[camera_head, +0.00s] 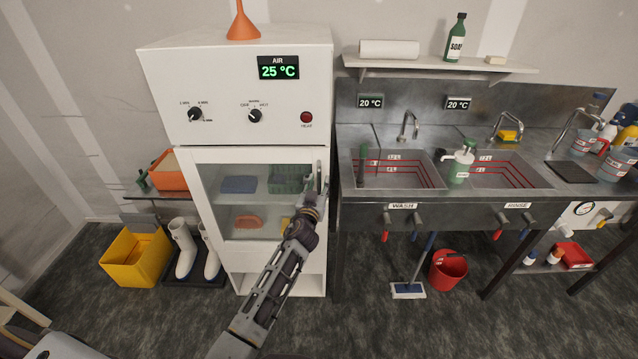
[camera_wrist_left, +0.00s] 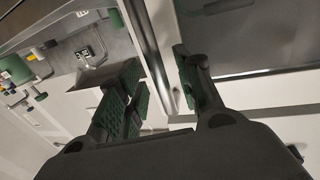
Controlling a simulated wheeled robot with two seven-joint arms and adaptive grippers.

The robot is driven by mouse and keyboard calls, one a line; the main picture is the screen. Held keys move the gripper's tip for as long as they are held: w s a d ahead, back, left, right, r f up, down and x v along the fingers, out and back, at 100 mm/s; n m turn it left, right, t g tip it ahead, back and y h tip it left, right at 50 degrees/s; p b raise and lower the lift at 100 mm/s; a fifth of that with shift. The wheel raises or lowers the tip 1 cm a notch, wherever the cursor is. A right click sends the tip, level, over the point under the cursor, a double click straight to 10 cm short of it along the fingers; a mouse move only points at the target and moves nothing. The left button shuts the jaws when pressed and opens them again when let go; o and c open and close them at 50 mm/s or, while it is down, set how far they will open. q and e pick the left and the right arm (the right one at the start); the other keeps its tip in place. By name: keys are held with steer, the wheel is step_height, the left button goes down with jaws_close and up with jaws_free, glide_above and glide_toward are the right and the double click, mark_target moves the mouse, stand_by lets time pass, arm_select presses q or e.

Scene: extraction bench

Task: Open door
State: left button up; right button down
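The white drying cabinet (camera_head: 237,100) stands left of the sinks. Its glass-fronted door (camera_head: 212,165) is shut, with a vertical handle (camera_head: 320,172) on the right edge. Sponges and brushes show through the glass. My left gripper (camera_head: 314,188) is at the handle's lower part. In the left wrist view, my left gripper (camera_wrist_left: 160,85) has its fingers apart, one on each side of the handle bar (camera_wrist_left: 150,42). Gaps seem to show between the fingers and the bar, but contact is hard to judge. My right gripper is not in view.
A steel sink bench (camera_head: 350,215) stands close to the right of the cabinet. A yellow bin (camera_head: 135,258) and white boots (camera_head: 184,250) stand to the left. The floor before the cabinet looks clear.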

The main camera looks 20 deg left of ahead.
arm_select(q)
steer(key=shift+w, duration=0.55)
jaws_close()
